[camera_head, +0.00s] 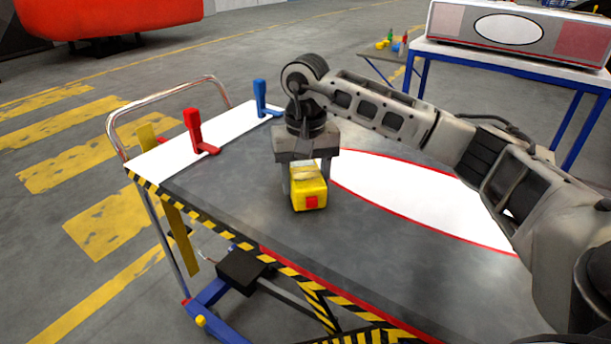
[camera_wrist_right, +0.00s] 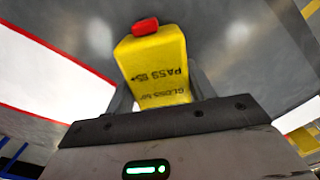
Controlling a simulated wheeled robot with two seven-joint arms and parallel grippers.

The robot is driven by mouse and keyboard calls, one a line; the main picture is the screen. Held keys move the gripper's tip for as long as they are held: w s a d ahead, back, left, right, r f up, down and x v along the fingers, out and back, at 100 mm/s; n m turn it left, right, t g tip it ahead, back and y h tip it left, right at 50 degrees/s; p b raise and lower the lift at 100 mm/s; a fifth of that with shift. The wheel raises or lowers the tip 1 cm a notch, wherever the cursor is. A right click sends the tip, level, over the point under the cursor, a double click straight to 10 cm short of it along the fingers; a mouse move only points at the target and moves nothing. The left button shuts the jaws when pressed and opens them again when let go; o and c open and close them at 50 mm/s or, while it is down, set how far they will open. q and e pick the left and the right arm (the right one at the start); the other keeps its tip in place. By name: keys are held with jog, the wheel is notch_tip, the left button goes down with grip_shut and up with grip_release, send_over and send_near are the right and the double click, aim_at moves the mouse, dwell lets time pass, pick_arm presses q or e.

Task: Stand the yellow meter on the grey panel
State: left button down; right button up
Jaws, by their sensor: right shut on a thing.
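The yellow meter (camera_head: 309,194) is a small box with a red button, held in my right gripper (camera_head: 305,178) over the left part of the grey panel (camera_head: 240,190). In the right wrist view the meter (camera_wrist_right: 155,65) shows its printed side, with the red button at its far end, and sits between the two fingers of the gripper (camera_wrist_right: 158,95). The gripper points down and is shut on the meter. The meter is at or just above the panel; I cannot tell whether it touches. My left gripper is not in view.
A red clamp (camera_head: 196,132) and a blue clamp (camera_head: 262,98) stand on the white left end of the cart. The panel carries a white oval with a red border (camera_head: 400,195). A blue-legged table (camera_head: 520,68) with another panel stands behind. The grey panel around the meter is clear.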

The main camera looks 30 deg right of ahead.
aim_at(306, 172)
jog(key=shift+f, duration=0.15)
jog(key=o, duration=1.2)
jog(key=shift+o, duration=0.2)
notch_tip(306, 172, up, 12)
